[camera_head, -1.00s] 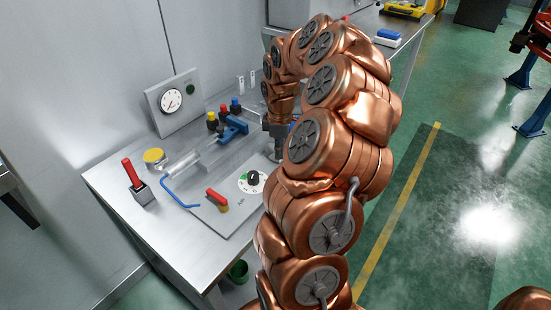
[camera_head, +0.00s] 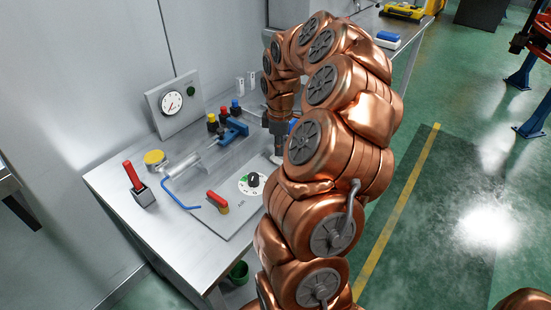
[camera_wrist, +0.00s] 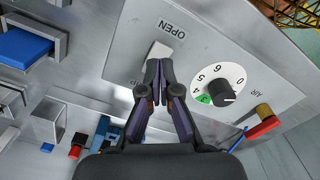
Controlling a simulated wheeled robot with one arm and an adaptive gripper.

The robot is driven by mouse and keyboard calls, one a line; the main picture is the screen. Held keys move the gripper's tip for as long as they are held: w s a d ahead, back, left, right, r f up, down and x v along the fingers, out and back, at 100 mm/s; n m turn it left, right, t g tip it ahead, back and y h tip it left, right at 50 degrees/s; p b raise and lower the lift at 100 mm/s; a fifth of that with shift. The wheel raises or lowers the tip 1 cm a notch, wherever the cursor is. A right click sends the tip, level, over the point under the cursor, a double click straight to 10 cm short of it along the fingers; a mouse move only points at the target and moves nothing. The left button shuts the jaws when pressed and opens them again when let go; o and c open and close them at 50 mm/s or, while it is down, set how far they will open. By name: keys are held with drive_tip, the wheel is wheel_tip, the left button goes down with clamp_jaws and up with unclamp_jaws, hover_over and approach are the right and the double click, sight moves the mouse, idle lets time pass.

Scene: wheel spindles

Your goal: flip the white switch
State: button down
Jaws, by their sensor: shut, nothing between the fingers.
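The white switch (camera_wrist: 158,53) shows in the wrist view as a pale block on the grey panel (camera_wrist: 120,60), beside the word OPEN. My gripper (camera_wrist: 155,77) is shut and empty. Its fingertips overlap the near end of the switch in the picture; I cannot tell whether they touch it. In the head view my gripper (camera_head: 279,142) points down at the far right part of the panel (camera_head: 228,212). My arm hides much of that area, so the switch is not clear there.
A black dial (camera_wrist: 222,92) and a red-handled valve (camera_wrist: 262,125) sit on the same panel. In the head view a blue clamp (camera_head: 232,131), a gauge box (camera_head: 175,104) and a red lever (camera_head: 132,176) stand on the metal bench (camera_head: 165,228). The bench's front left is clear.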

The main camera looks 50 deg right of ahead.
sight(279, 161)
wheel_tip(279, 161, up, 5)
drive_tip(key=shift+f+p, duration=0.2)
drive_tip(key=shift+p, duration=0.65)
idle(0.3)
